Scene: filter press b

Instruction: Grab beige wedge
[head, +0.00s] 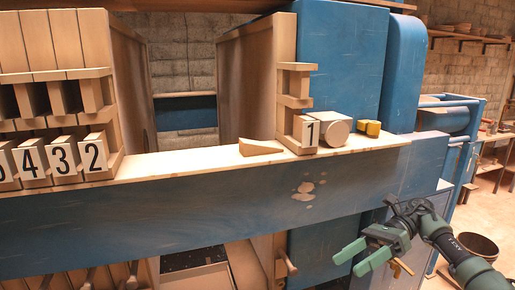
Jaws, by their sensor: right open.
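The beige wedge (260,147) lies on the light wooden ledge on top of the blue beam, just left of the block marked 1. Its thin end points right. My right gripper (357,261) is at the lower right, in front of and below the beam. Its two green fingers are apart and nothing is between them. It is well to the right of the wedge and lower than it. My left gripper does not show.
Numbered blocks (63,158) line the left. The blue beam (230,205) spans the front. The ledge left of the wedge is clear.

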